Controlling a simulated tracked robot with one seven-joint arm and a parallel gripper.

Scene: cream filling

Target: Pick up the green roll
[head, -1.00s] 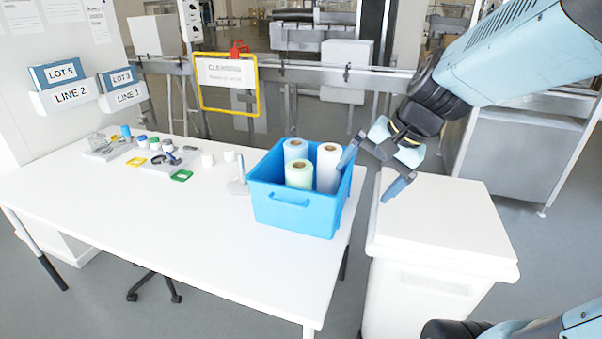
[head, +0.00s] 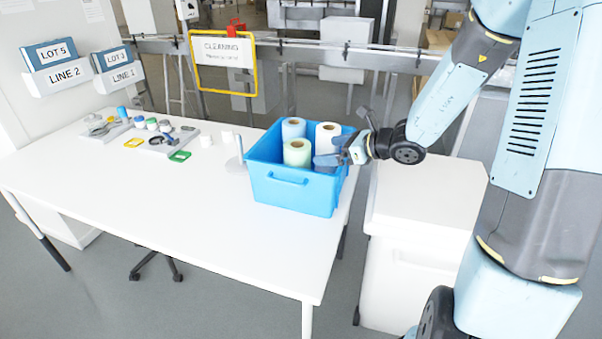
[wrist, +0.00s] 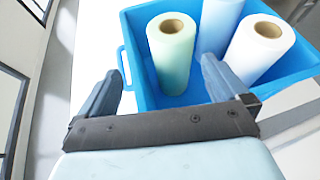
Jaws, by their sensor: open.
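The green roll (head: 297,152) is pale green and stands upright in the front of a blue crate (head: 291,194), with a brown core at its top. In the wrist view the green roll (wrist: 172,55) stands just beyond the fingertips, roughly between their lines. My gripper (head: 335,151) is at the right side of the crate in the head view, its fingers near the rim and overlapping the view of the white roll. In the wrist view my gripper (wrist: 160,80) is open and empty, with the right finger in front of the crate's inside.
A light blue roll (head: 293,128) and a white roll (head: 327,136) stand behind the green one in the crate. The crate sits at the right end of a white table (head: 180,220). A white cabinet (head: 425,195) stands to the right. Small parts lie at the table's left.

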